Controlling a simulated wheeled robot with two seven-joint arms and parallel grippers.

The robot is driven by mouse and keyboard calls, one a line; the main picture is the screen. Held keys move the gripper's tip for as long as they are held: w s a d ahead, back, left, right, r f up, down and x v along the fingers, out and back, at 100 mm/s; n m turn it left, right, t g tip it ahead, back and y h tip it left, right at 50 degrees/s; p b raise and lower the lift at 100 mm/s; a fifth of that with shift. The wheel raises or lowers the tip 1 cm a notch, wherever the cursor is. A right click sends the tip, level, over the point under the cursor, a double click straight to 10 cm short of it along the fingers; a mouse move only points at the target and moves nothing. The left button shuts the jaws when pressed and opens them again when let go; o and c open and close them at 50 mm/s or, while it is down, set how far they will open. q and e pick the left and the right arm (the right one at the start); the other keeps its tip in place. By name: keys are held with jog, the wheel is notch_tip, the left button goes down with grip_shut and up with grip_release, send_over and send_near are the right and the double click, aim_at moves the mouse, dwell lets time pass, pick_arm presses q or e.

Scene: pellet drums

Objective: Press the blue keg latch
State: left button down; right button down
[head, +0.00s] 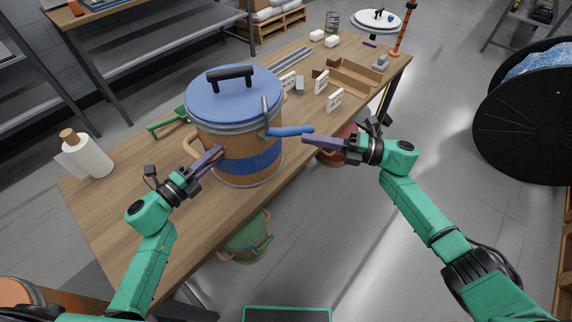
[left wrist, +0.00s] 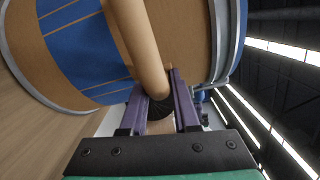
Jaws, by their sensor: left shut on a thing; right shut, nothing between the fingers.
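The blue keg (head: 236,140) stands upright on the wooden table, tan-bodied with a blue lid (head: 235,92) and blue band. Its blue latch lever (head: 290,131) sticks out to the right from the clamp ring, roughly level. My left gripper (head: 216,153) is shut on the keg's tan side handle (head: 190,147); the handle (left wrist: 138,45) passes between the fingers in the left wrist view. My right gripper (head: 308,139) is shut and empty, its tip just below and beside the lever's free end. I cannot tell whether they touch.
A green tool (head: 167,122) lies behind the keg. White cards (head: 335,100) and a wooden tray (head: 356,78) lie toward the far right. A green keg (head: 246,240) and a red one (head: 336,150) are below the table.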

pick_arm(q)
jog(key=shift+d, duration=0.1)
pick_arm(e)
jog(key=w+a, duration=0.1)
jog(key=w, duration=0.7)
jog(key=shift+w+a, duration=0.3)
dwell(0.3)
jog(key=s+d, duration=0.1)
jog(key=d, duration=0.6)
jog(key=shift+s+d+f, duration=0.15)
jog(key=shift+d+f, duration=0.1)
pick_arm(q)
jog(key=c, duration=0.6)
grip_release()
